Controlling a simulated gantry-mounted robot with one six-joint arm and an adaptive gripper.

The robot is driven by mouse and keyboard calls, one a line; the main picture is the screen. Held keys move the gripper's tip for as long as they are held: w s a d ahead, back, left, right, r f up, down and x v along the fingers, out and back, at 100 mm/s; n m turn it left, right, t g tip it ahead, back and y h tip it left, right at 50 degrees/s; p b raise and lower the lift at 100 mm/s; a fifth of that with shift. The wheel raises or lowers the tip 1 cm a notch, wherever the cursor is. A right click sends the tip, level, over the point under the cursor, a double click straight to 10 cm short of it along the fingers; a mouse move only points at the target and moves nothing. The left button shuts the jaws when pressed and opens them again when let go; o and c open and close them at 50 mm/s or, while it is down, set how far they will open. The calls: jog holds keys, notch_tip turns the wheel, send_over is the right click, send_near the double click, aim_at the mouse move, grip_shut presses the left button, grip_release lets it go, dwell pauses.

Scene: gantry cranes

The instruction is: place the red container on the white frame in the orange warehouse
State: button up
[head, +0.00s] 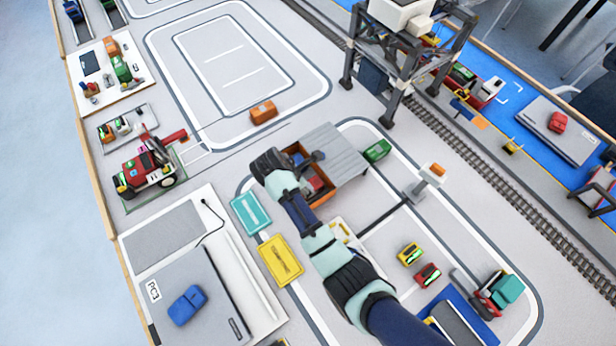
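The orange warehouse (325,199) stands mid-table under a grey ribbed roof (335,150), with its open side facing left. Small reddish and blue shapes show inside it, but they are too small and too covered by my arm to tell apart. My arm reaches up from the bottom right, and its dark end with my gripper (268,163) is at the warehouse's open left side. A red container (557,122) lies on a grey laptop-like case at the right. I cannot make out a white frame inside the warehouse.
An orange container (263,111) lies above the warehouse and a green one (376,150) at its right. A gantry crane (400,50) stands over the rails at the top. Teal (251,212) and yellow (280,259) plates lie left of my arm. A blue container (187,305) is bottom left.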

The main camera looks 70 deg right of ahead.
jog(key=p+v, duration=0.1)
jog(key=v, duration=0.6)
jog(key=w+a+r+m+t, duration=0.45)
jog(key=w+a+r, duration=0.2)
jog(key=a, duration=0.45)
jog(key=w+a+r+m+t, duration=0.3)
jog(key=w+a+r+t, duration=0.3)
jog(key=a, duration=0.5)
jog(key=s+a+r+m+t+y, duration=0.1)
jog(key=a+r+t, duration=0.1)
jog(key=a+r, duration=0.3)
jog(key=s+a+r+m+t+y, duration=0.2)
jog(key=a+r+t, duration=0.1)
jog(key=a+r, duration=0.3)
jog(key=shift+s+a+y, duration=0.2)
jog(key=shift+s+y, duration=0.1)
